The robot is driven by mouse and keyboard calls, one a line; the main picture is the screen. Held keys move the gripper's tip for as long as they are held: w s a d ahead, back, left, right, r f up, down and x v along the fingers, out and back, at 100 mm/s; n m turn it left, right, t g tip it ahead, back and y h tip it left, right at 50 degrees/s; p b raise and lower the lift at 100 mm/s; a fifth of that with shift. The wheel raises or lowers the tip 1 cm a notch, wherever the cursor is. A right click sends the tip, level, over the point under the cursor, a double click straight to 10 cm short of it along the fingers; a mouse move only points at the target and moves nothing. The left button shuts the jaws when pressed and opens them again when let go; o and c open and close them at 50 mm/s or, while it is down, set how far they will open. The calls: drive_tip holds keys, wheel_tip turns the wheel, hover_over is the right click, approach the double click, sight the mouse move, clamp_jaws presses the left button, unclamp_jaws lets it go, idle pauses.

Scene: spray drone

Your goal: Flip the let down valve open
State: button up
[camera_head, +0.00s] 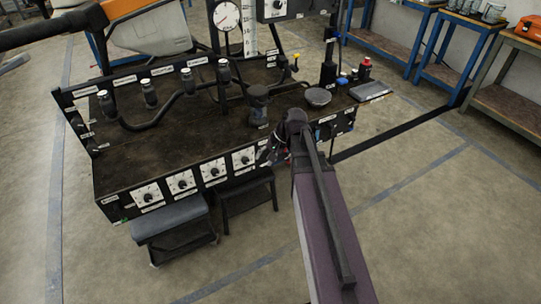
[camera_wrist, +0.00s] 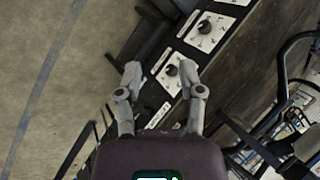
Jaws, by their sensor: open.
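A dark bench (camera_head: 190,140) carries a row of square white dial plates with black knobs along its front face. The rightmost dial (camera_head: 243,159) is closest to my gripper (camera_head: 272,154), which is at the front edge of the bench. In the wrist view my gripper (camera_wrist: 164,84) has its two grey fingers apart with nothing between them. A black-knobbed dial (camera_wrist: 171,71) shows just beyond and between the fingertips. I cannot tell contact. The labels are too small to read, so I cannot tell which control is the let down valve.
Several capped fittings (camera_head: 149,93) stand along a black hose on the bench. A round gauge (camera_head: 227,16) rises behind. A grey-topped stool (camera_head: 169,216) stands before the bench. Blue-framed tables (camera_head: 450,76) are at the right. The floor at front right is clear.

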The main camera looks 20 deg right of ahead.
drive_tip(key=w+d+f+m+t+y+b, duration=0.35)
drive_tip(key=w+d+f+b, duration=0.3)
drive_tip(key=f+b, duration=0.7)
drive_tip(key=w+d+f+m+t+y+b, duration=0.1)
drive_tip(key=d+t+b, duration=0.3)
drive_tip(key=d+b, duration=0.4)
drive_tip(key=w+d+f+m+t+y+b, duration=0.2)
drive_tip(key=d+b, duration=0.6)
drive_tip(key=b, duration=0.4)
drive_tip(key=shift+d+f+m+t+b, duration=0.3)
drive_tip(key=shift+f+m+t, duration=0.15)
drive_tip(key=shift+f+t, duration=0.4)
drive_tip(key=shift+w+a, duration=0.1)
drive_tip(key=x, duration=1.3)
drive_tip(key=shift+w+a, duration=0.15)
drive_tip(key=shift+w, duration=0.1)
clamp_jaws()
